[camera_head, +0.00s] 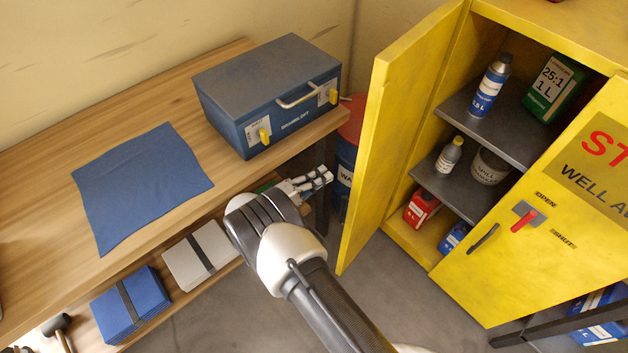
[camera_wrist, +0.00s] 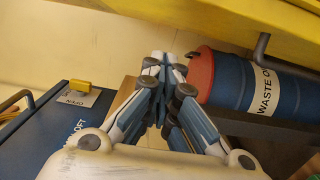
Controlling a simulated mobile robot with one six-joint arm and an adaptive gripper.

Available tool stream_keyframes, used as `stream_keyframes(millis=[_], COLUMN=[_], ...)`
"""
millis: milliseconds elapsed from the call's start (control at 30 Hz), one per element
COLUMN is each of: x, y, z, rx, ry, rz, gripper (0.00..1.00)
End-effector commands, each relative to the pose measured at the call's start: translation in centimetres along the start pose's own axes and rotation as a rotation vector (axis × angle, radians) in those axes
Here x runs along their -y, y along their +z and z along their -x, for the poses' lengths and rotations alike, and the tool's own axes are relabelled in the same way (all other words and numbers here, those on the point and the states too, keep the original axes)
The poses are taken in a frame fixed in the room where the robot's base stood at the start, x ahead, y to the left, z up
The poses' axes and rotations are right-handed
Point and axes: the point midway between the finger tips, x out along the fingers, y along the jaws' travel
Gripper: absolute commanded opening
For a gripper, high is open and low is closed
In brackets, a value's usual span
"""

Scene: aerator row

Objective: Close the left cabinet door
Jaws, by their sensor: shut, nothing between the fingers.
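The left cabinet door (camera_head: 398,120) is a tall yellow panel, swung wide open on the left side of the yellow cabinet (camera_head: 400,238). A yellow panel, apparently this door, crosses the top of the wrist view (camera_wrist: 225,18). My gripper (camera_head: 327,176) is shut and empty. It is left of the door, in front of the workbench edge, with a gap to the door in the head view. Its closed fingertips also show in the wrist view (camera_wrist: 165,62), below the yellow panel.
The right door (camera_head: 520,235), with a red latch, looks shut. Shelves inside hold a spray can (camera_head: 490,85), a green canister (camera_head: 552,88) and other containers. A blue waste drum (camera_head: 344,165) stands behind my gripper. A blue toolbox (camera_head: 265,95) and cloth (camera_head: 140,185) lie on the workbench (camera_head: 60,150).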

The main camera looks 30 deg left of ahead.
Motion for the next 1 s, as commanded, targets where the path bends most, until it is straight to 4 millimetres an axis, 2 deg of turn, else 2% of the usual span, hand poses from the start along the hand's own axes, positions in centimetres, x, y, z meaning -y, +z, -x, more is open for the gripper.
stream_keyframes(millis=[33,200,500,1000], x=[0.2,0.2,0.1,0.0], y=[0.1,0.1,3.4,4.0], z=[-1.3,-5.0,-5.4,-5.5], rx=[0.005,0.005,0.001,0.0], ry=[0.0,-0.001,-0.001,-0.001], rz=[0.0,0.0,0.003,0.001], gripper=[0.0,0.0,0.0,0.0])
